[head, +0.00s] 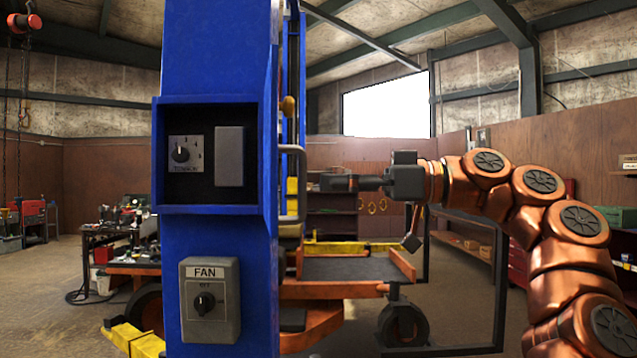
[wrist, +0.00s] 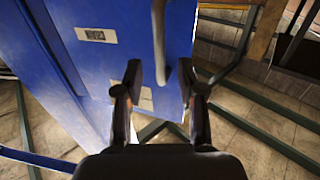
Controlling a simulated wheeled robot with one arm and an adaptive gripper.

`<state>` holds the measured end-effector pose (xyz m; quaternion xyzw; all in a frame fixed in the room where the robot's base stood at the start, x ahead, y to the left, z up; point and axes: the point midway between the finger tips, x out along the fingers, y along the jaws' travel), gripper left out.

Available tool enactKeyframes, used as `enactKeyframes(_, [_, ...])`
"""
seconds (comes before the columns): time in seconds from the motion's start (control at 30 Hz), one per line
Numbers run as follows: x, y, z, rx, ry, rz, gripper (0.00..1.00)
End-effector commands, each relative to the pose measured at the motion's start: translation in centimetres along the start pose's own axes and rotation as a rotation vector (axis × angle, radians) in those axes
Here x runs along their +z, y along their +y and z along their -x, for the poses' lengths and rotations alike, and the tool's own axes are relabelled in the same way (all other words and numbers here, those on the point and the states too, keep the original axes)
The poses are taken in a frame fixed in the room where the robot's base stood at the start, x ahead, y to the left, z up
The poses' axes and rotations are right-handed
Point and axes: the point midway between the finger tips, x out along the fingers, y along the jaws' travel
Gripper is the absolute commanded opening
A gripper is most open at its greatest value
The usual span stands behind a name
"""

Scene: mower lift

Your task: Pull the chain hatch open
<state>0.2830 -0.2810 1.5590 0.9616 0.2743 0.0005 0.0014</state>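The chain hatch (wrist: 110,40) is a blue panel on the right-hand side of the blue post; the wrist view shows it nearly face-on, the head view only edge-on. A grey bar handle (head: 302,185) stands out from it. In the wrist view the handle (wrist: 159,40) runs upright, in line with the space between my fingers. My gripper (head: 324,183) points left at the handle's middle height, with a small gap in front of it. The wrist view shows my gripper's fingers (wrist: 160,88) apart, with nothing held. The hatch looks closed, though its edge is hard to judge.
The blue post's front carries a recessed control box (head: 207,155) with a knob and a grey FAN switch (head: 209,300). An orange lift platform (head: 345,268) stands behind my gripper. A dark metal frame (head: 500,290) stands at right. A cluttered workbench (head: 110,235) is at left.

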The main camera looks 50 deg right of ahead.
Motion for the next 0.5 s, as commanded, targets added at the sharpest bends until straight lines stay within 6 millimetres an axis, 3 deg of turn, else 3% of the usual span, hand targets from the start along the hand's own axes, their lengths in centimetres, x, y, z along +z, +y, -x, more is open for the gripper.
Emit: enactKeyframes(0.5, [0.0, 0.0, 3.9, -0.001, 0.003, 0.0, 0.39])
